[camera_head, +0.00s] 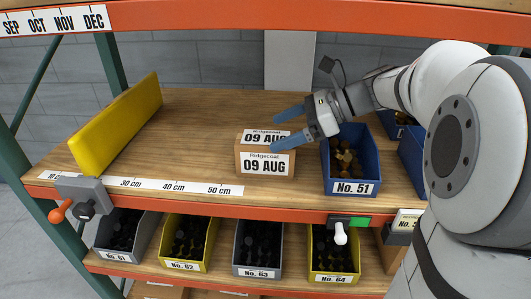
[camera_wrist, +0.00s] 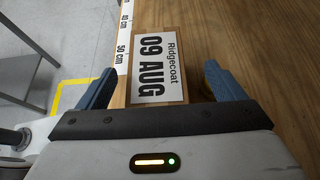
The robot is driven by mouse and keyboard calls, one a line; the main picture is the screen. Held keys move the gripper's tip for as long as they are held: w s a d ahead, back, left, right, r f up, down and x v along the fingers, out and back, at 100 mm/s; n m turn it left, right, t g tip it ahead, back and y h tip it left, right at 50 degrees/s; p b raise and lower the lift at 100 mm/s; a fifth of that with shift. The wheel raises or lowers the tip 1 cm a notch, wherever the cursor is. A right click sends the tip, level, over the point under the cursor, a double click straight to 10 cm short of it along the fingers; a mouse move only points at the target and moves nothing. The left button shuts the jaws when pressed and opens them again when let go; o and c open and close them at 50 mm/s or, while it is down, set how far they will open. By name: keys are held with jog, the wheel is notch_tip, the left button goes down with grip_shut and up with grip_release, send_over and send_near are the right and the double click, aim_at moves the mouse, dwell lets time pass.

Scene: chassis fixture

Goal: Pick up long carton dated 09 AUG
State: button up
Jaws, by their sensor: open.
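The long carton (camera_head: 267,173) is a brown box with white labels reading "Ridgecoat 09 AUG" on its top and front. It stands on the wooden shelf near the front edge, left of the blue bin No. 51. In the wrist view the carton (camera_wrist: 174,45) lies ahead, between the blue fingers. My gripper (camera_head: 282,129) is open, with its two blue fingers above and around the carton's top in the head view. It also shows in the wrist view (camera_wrist: 155,85), one finger at each side. Whether the fingers touch the carton cannot be told.
The blue bin No. 51 (camera_head: 352,187) stands close to the carton's right. A yellow panel (camera_head: 118,124) stands at the left. A centimetre scale (camera_head: 190,187) runs along the front edge. Shelf behind and left of the carton is clear. Several bins, including No. 63 (camera_head: 257,272), fill the lower shelf.

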aim_at(269, 137)
jog(key=x, duration=0.2)
jog(key=b+x, duration=0.1)
jog(key=x, duration=0.1)
jog(key=shift+s+a+f+b, duration=0.15)
jog(key=shift+a+f+b, duration=0.15)
jog(key=shift+c, duration=0.4)
jog(key=c, duration=1.4)
